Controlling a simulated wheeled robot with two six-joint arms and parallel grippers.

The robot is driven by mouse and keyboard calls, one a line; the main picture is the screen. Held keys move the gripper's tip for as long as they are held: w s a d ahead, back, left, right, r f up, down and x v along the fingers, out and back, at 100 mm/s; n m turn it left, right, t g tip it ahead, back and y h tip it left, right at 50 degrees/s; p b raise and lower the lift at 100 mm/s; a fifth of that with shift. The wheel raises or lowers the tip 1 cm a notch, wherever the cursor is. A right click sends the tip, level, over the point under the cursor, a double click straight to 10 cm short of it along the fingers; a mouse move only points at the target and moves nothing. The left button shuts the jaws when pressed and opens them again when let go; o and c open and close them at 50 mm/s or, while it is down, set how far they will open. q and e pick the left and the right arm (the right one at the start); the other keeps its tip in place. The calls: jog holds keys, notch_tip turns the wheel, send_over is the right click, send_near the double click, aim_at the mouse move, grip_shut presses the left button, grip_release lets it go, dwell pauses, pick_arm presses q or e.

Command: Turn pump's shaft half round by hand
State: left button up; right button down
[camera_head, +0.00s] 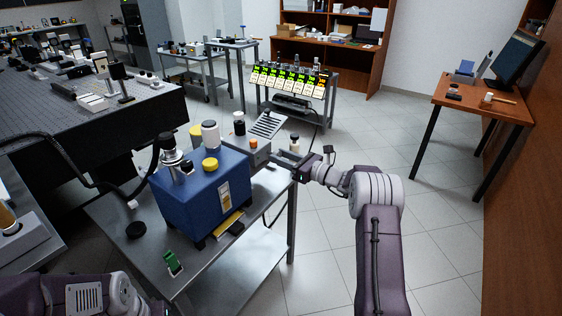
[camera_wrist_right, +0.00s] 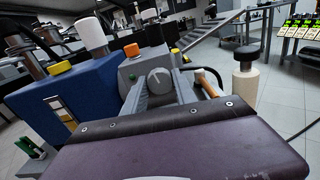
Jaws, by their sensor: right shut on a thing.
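The pump is a blue box (camera_head: 205,190) with a grey end section (camera_head: 257,150), standing on a metal bench. It also shows in the right wrist view (camera_wrist_right: 75,95). The round grey end of its shaft (camera_wrist_right: 159,80) faces the wrist camera from the grey end section. My right gripper (camera_head: 281,158) is at this end of the pump, its two fingers on either side of the shaft end and shut on it. In the head view the shaft is hidden by the gripper. Of my left arm, only a part shows at the lower left; its fingers are out of view.
A cream bottle with a black cap (camera_wrist_right: 245,75) stands close right of my gripper. A black hose (camera_head: 75,170) runs left. Floor is clear to the right.

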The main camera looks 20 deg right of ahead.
jog(key=shift+f+n+b, duration=0.15)
jog(key=shift+n+b, duration=14.1)
jog(key=shift+n, duration=2.35)
jog(key=c, duration=1)
grip_release()
